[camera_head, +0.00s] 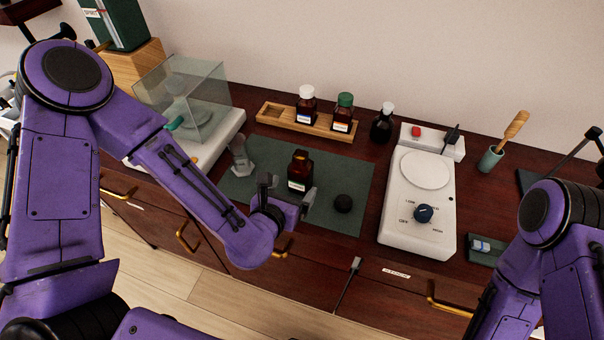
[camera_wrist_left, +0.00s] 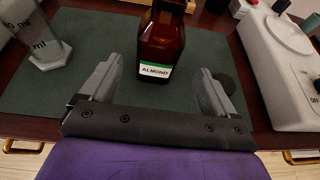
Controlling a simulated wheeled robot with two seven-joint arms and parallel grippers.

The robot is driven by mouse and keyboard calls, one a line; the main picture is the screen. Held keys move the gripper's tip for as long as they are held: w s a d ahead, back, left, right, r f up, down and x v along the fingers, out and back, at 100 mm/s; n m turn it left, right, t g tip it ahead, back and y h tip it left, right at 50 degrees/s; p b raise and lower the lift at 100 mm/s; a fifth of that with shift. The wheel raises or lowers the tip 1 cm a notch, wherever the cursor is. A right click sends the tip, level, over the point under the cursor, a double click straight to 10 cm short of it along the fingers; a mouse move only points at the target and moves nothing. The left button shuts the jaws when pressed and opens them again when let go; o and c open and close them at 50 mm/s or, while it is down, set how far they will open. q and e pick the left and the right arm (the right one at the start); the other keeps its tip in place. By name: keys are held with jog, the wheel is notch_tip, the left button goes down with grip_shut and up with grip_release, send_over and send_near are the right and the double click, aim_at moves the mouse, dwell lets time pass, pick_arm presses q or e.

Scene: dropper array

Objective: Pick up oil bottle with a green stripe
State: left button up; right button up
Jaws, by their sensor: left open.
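The oil bottle (camera_head: 299,172) is brown glass and stands upright on a dark green mat. In the left wrist view the bottle (camera_wrist_left: 163,38) has a white label reading ALMOND with a green stripe; its top is cut off by the frame. My left gripper (camera_head: 288,192) is open, with its fingers apart on either side of the bottle's near face. In the left wrist view the left gripper (camera_wrist_left: 159,70) has visible gaps between its fingers and the bottle. My right arm shows at the lower right; its gripper is out of view.
A black round cap (camera_head: 343,203) and a glass cylinder (camera_head: 239,155) flank the bottle on the mat (camera_head: 345,175). Behind are a wooden rack (camera_head: 277,115) with two bottles and a dark bottle (camera_head: 382,125). A white hotplate (camera_head: 417,215) stands right, a glass-cased balance (camera_head: 185,105) left.

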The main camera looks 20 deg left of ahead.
aim_at(296, 182)
pick_arm(q)
jog(key=w+b, duration=0.1)
jog(key=b, duration=0.1)
jog(key=f+b, duration=0.1)
jog(key=b, duration=0.1)
jog(key=shift+w+d+f, duration=0.15)
jog(key=shift+w+f, duration=0.1)
jog(key=shift+w, duration=0.1)
jog(key=shift+w+b, duration=0.15)
jog(key=shift+b, duration=0.2)
jog(key=shift+w+r, duration=0.15)
jog(key=shift+w, duration=0.1)
jog(key=p+x, duration=0.2)
jog(key=x, duration=0.2)
jog(key=shift+a, duration=0.25)
jog(key=shift+w+d+f, duration=0.1)
jog(key=shift+w+f, duration=0.15)
jog(key=shift+w, duration=0.15)
jog(key=shift+r, duration=0.1)
jog(key=c, duration=1.5)
pick_arm(e)
jog(key=f, duration=0.4)
jog(key=shift+s, duration=0.25)
